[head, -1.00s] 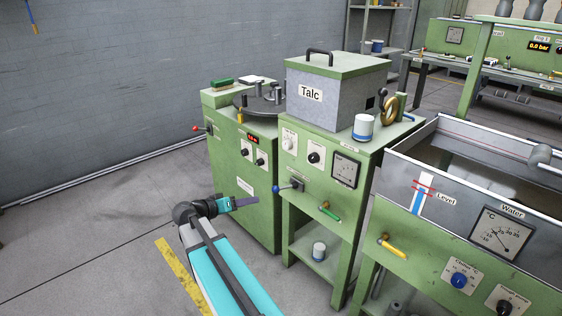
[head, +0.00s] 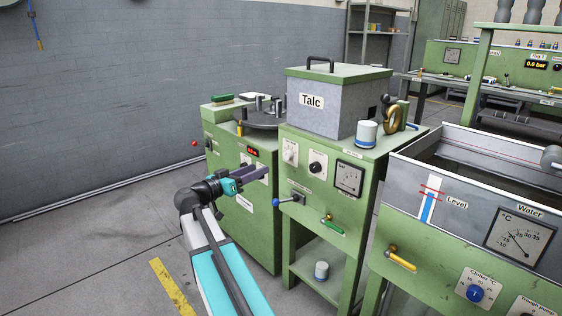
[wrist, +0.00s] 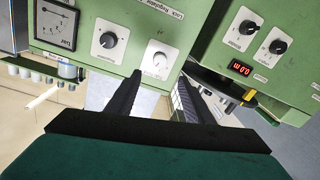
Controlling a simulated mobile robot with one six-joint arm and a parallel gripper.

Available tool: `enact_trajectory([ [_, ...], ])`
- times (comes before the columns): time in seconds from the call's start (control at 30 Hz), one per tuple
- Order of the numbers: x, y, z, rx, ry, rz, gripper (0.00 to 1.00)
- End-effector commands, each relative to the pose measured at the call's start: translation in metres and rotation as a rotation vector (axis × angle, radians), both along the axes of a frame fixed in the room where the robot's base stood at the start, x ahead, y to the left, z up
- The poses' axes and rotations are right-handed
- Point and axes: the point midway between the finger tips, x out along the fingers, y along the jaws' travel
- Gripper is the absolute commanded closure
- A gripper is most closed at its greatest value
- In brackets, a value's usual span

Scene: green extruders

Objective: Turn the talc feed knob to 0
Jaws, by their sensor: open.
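The green talc machine (head: 340,212), with a grey box labelled Talc (head: 335,105) on top, has a white knob (head: 290,148) and a black knob (head: 316,167) beside a gauge (head: 349,178). I cannot read which knob is the talc feed. In the wrist view, turned over, the black knob (wrist: 109,40), the white knob (wrist: 159,61) and the gauge (wrist: 52,20) show at the upper left. My gripper (head: 262,172) is open and empty, in front of the machines and touching no knob. In the wrist view its fingertips (wrist: 160,78) point towards the white knob, which shows between them.
A neighbouring green cabinet (head: 258,220) carries a red display (head: 253,152) and two black knobs; they also show at right in the wrist view (wrist: 262,36). A blue-ended lever (head: 286,201) and green-handled valve (head: 333,226) stick out below the knobs. The water tank (head: 462,200) stands right.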

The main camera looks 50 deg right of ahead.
Motion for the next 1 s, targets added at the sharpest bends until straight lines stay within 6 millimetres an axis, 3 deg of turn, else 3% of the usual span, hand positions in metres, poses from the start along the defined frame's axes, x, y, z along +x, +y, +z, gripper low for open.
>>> enact_trajectory([
  [0.37,0.0,-0.024,-0.001,0.0,0.0,-0.002,0.53],
  [1.0,-0.002,-0.115,-0.002,0.001,0.001,-0.002,0.53],
])
